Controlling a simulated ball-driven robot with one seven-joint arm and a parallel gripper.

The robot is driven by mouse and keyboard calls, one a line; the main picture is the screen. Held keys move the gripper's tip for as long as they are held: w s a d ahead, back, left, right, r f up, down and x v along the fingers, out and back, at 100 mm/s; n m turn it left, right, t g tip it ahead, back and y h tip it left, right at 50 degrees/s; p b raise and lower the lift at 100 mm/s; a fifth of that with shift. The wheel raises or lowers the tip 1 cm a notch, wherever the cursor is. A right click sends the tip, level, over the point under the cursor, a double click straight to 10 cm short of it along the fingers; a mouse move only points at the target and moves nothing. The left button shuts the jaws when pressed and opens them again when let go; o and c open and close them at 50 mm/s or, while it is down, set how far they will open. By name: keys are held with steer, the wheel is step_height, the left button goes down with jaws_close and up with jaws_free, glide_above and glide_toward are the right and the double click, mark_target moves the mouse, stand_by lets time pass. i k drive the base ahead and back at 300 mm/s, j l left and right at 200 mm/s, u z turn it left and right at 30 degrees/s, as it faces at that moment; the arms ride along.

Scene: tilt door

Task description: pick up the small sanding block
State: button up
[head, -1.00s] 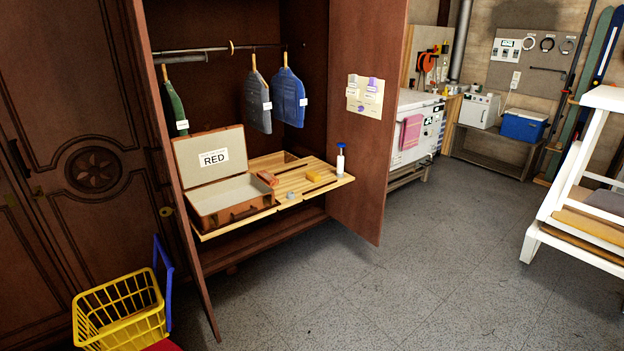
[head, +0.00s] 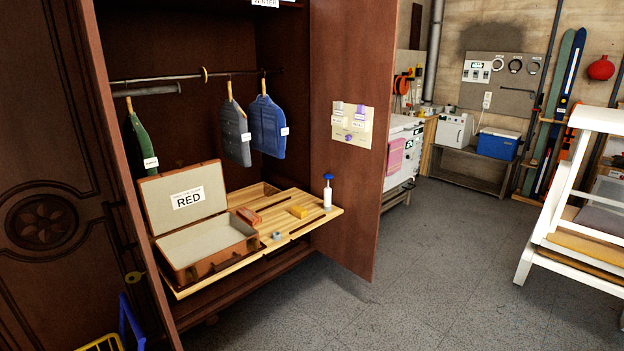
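Two small blocks lie on the slatted wooden shelf (head: 325,213) that juts out of the wardrobe. One is an orange-red block (head: 249,216) next to the open case; the other is a yellow block (head: 298,211) farther right. I cannot tell for sure which one is the sanding block. A small grey piece (head: 277,235) lies near the shelf's front edge. My gripper is not in view.
An open brown case (head: 205,262) labelled RED fills the shelf's left part. A blue-topped white bottle (head: 327,192) stands at its right end. The wardrobe door (head: 350,130) stands open on the right. Clothes hang above the shelf. Grey floor (head: 420,290) is clear in front and right.

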mark_target(299, 213)
steer(key=i+u, duration=0.35)
steer(key=i, duration=3.65)
